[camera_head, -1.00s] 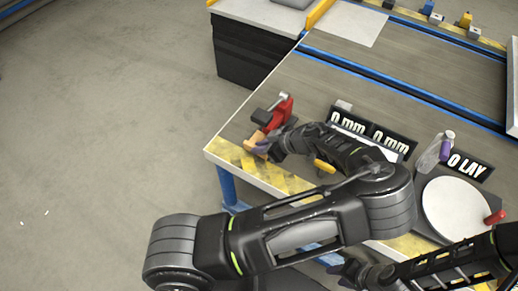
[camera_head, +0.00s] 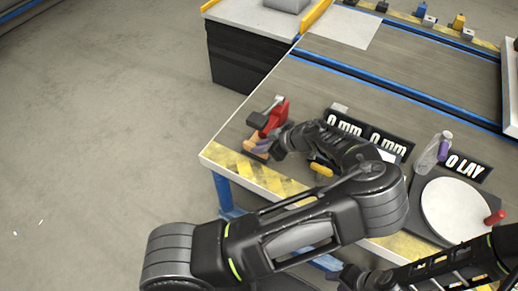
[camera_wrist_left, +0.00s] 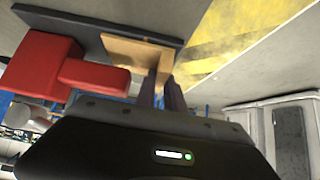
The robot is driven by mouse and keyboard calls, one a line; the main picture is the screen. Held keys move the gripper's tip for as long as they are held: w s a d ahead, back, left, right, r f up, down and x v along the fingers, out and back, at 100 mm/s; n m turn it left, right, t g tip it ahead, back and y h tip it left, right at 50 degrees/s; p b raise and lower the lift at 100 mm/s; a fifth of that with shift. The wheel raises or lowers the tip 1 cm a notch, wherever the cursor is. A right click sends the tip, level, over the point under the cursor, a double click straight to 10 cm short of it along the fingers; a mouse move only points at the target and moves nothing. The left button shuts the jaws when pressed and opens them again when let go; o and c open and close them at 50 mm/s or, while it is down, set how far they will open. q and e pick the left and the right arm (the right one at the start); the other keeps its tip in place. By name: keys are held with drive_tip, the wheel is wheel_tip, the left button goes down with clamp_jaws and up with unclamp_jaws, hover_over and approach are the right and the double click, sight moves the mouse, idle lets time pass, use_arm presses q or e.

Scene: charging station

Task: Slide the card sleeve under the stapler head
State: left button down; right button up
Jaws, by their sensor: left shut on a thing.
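The red and dark stapler (camera_head: 275,119) stands near the left corner of the table. It also shows in the left wrist view as red blocks (camera_wrist_left: 45,70) beside a dark plate (camera_wrist_left: 110,27). The tan card sleeve (camera_head: 257,140) is at the stapler's front; in the left wrist view the sleeve (camera_wrist_left: 135,50) lies against the dark plate, close to the red part. My left gripper (camera_wrist_left: 163,78) is shut on the sleeve's near end. Whether the sleeve is under the stapler head I cannot tell. My right gripper (camera_head: 352,274) is low at the table's front, its fingers unclear.
Black display signs (camera_head: 368,134) stand right of the stapler, partly behind my left arm. A clear bottle (camera_head: 428,155), a round white plate (camera_head: 457,208) and a red-topped item (camera_head: 494,217) are further right. Yellow striping (camera_head: 262,178) marks the table's front edge.

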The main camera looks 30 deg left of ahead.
use_arm(q)
drive_tip(key=shift+w+f, duration=0.1)
drive_tip(key=shift+w, duration=0.1)
drive_tip(key=c, duration=1.3)
unclamp_jaws()
drive_tip(key=shift+c, duration=0.2)
drive_tip(key=shift+d, duration=0.1)
drive_tip(key=v, duration=0.7)
drive_tip(key=shift+d+r, duration=0.25)
drive_tip(key=shift+r, duration=0.1)
